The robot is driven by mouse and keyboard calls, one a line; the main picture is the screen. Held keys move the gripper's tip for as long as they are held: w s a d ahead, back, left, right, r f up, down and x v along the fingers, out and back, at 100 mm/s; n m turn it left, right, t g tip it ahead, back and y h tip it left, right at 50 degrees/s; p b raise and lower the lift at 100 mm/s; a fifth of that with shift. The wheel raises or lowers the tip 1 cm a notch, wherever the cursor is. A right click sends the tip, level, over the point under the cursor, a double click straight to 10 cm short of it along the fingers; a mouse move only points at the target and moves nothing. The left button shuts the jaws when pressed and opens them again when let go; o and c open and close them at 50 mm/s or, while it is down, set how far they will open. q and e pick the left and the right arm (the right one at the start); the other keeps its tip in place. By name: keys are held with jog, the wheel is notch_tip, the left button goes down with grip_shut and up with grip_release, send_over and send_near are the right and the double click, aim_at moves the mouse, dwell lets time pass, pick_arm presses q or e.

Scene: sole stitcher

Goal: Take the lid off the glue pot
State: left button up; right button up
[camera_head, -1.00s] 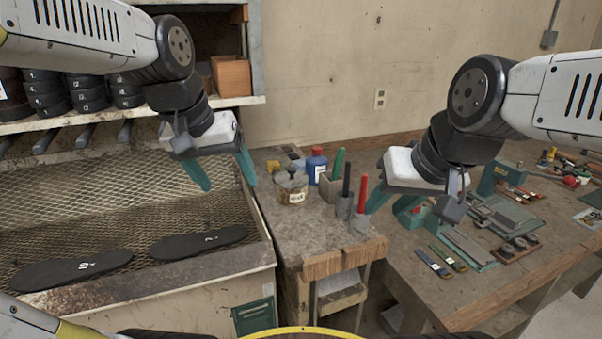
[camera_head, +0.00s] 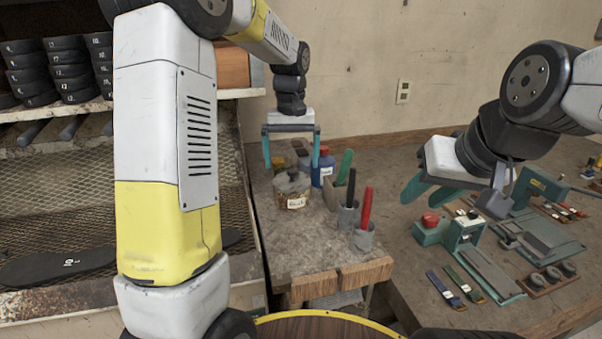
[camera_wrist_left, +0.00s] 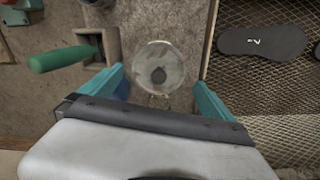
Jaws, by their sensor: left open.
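The glue pot (camera_head: 292,199) is a squat, labelled jar on the small bench, left of the metal cups. Its round grey lid (camera_wrist_left: 159,70) with a dark knob (camera_wrist_left: 158,75) is seen from above in the left wrist view, sitting on the pot. My left gripper (camera_head: 291,163) is open above and behind the pot, its teal fingers pointing down. In the wrist view its fingertips (camera_wrist_left: 157,76) lie either side of the lid, apart from it. My right gripper (camera_head: 420,190) is off to the right over the other bench, its teal fingers spread and empty.
A blue bottle (camera_head: 323,168) stands close behind the pot. A green-handled tool (camera_head: 345,163), a cup with a black handle (camera_head: 347,214) and a cup with a red handle (camera_head: 363,236) stand to the right. The small bench's front (camera_head: 295,257) is clear.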

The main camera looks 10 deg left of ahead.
aim_at(292, 170)
pick_arm(q)
notch_tip(292, 170, down, 5)
jog(key=shift+w+r, duration=0.1)
jog(key=shift+w, duration=0.05)
jog(key=c, duration=1)
jog(key=shift+r, duration=0.1)
